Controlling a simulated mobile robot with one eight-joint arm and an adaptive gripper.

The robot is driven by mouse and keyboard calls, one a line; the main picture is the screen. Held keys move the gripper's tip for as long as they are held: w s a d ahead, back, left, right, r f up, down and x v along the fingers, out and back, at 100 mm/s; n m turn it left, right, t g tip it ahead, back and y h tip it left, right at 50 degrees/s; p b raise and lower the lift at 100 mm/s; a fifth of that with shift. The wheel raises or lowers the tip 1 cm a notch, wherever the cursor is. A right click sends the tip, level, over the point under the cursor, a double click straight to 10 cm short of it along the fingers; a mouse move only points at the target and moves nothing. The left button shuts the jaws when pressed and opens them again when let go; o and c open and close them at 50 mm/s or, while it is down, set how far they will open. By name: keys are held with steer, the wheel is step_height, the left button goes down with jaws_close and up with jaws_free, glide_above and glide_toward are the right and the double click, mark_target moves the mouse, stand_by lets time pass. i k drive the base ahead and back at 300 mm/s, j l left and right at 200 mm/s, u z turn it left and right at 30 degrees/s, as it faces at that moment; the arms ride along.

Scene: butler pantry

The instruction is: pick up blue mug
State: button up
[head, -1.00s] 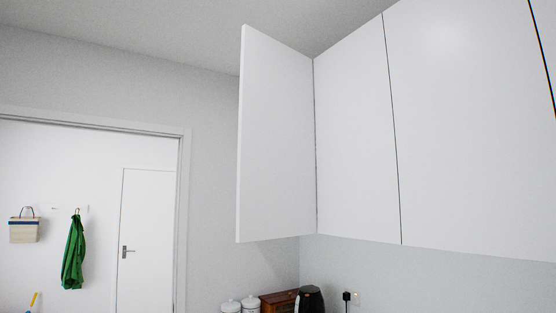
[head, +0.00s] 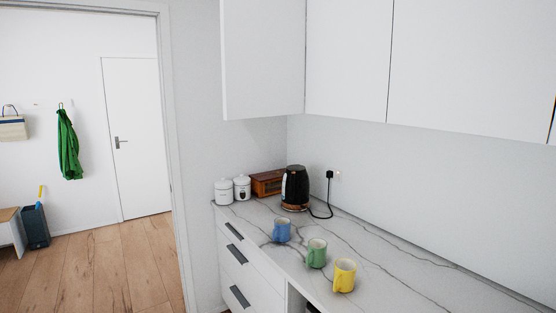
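The blue mug (head: 282,231) stands upright on the marble-patterned counter (head: 390,267) in the head view. It is the farthest of three mugs in a slanting row, in front of the black kettle. A green mug (head: 316,254) stands just to its right and nearer. A yellow mug (head: 344,276) is nearest. My gripper is not in view.
A black kettle (head: 296,188) with a cord to a wall plug, a wooden box (head: 267,183) and two white canisters (head: 224,191) stand at the counter's far end. White wall cabinets (head: 346,55) hang above. A doorway and wooden floor (head: 97,267) lie left.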

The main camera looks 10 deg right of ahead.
mark_target(280, 233)
steer(key=i+j+z, duration=0.25)
steer(key=z, duration=0.15)
steer(key=i+j+z, duration=0.45)
steer(key=j+z, duration=0.3)
steer(key=i+j+z, duration=0.1)
steer(key=j+z, duration=0.25)
